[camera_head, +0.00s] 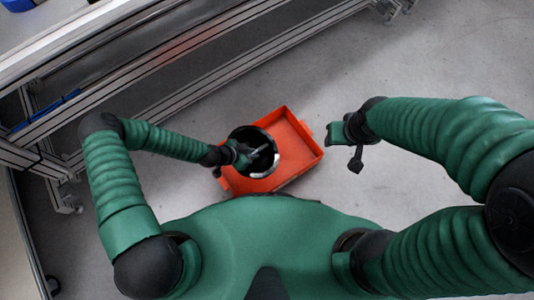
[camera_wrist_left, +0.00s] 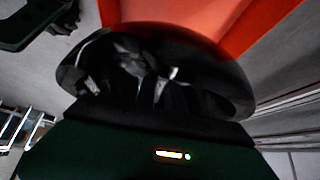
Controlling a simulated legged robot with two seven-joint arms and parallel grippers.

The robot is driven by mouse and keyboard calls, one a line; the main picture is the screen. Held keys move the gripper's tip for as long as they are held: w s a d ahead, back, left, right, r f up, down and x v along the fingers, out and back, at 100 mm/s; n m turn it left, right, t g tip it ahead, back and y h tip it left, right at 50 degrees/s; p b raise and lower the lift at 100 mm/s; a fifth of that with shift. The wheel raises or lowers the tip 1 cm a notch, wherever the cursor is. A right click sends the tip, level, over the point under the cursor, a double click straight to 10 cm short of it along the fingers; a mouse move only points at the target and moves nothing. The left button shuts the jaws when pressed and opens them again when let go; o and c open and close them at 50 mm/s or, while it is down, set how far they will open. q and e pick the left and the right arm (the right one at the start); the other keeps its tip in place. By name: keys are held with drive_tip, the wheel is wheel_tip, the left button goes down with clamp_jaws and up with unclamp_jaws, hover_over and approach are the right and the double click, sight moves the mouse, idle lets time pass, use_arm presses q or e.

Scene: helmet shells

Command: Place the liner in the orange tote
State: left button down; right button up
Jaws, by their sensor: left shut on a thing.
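The orange tote (camera_head: 296,146) lies on the grey floor in front of my body in the head view. It also shows at the top of the left wrist view (camera_wrist_left: 190,14). The liner (camera_head: 268,166) is a round black shell with a dark hollow, over the left part of the tote. In the left wrist view the glossy black liner (camera_wrist_left: 215,75) fills the middle. My left gripper (camera_head: 258,153) is shut on the liner. I cannot tell whether the liner touches the tote's floor.
A metal-profile frame (camera_head: 190,45) runs diagonally across the upper left, behind my left arm. A blue object (camera_head: 18,5) is at the top left corner. The grey floor right of and beyond the tote is clear.

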use_arm(q)
drive_tip(key=f+b, duration=0.1)
drive_tip(key=f, duration=0.1)
drive_tip(key=f+b, duration=0.1)
drive_tip(key=f, duration=0.4)
drive_tip(key=shift+s+d+f+b, duration=0.2)
drive_tip(key=shift+s+d+b, duration=0.1)
drive_tip(key=shift+s+b, duration=0.1)
drive_tip(key=f+b, duration=0.5)
drive_tip(key=f, duration=0.3)
drive_tip(key=shift+d, duration=0.2)
drive_tip(key=shift+r, duration=0.1)
drive_tip(key=c, duration=1.4)
unclamp_jaws()
use_arm(e)
wheel_tip(320, 180, down, 9)
drive_tip(key=a, duration=0.1)
drive_tip(key=shift+a+f, duration=0.15)
drive_tip(key=shift+a, duration=0.2)
